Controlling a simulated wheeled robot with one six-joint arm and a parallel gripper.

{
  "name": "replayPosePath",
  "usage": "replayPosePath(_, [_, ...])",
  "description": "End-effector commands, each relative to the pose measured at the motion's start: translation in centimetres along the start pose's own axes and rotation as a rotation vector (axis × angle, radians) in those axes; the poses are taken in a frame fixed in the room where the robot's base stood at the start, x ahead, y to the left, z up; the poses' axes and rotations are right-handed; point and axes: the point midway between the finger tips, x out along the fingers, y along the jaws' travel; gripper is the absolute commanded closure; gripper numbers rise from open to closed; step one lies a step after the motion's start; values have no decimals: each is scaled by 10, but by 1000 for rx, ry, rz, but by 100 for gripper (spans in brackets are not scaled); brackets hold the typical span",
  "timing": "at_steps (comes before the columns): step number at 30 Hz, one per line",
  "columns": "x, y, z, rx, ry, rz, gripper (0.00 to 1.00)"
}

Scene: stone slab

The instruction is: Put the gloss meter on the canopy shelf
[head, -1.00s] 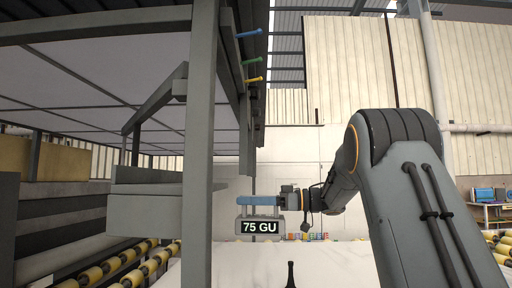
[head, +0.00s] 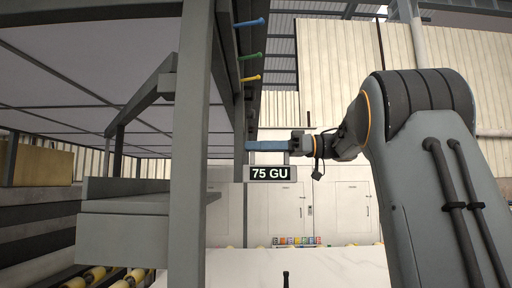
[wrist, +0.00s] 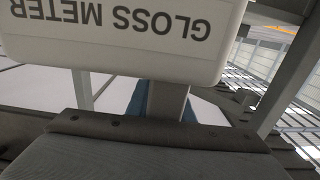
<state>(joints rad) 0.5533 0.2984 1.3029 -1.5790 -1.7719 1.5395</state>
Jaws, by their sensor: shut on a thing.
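The gloss meter (head: 271,174) is a pale box with a dark "75 GU" display and a blue handle on top. My gripper (head: 294,144) is shut on it at the handle and holds it in the air, right of the grey post. In the wrist view the meter's white body (wrist: 120,45) fills the top with its lettering upside down, and part of the blue handle shows below. A grey shelf (head: 125,238), apparently the canopy shelf, is at the left under the canopy, partly behind the post.
The grey upright post (head: 190,150) stands between the shelf's left part and the meter. Blue, green (head: 250,56) and yellow pegs stick out above the meter. A white slab (head: 300,268) with a dark upright object (head: 285,278) lies below. Yellow rollers are at the lower left.

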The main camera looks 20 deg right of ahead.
Motion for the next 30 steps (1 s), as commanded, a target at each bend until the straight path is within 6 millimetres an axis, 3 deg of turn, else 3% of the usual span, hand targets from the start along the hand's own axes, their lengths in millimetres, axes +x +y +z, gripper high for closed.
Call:
replayPosePath(4, [1,-1,-2,-1,-5,-2,100])
replayPosePath(30, [94,-2,2,-1,-5,-6,100])
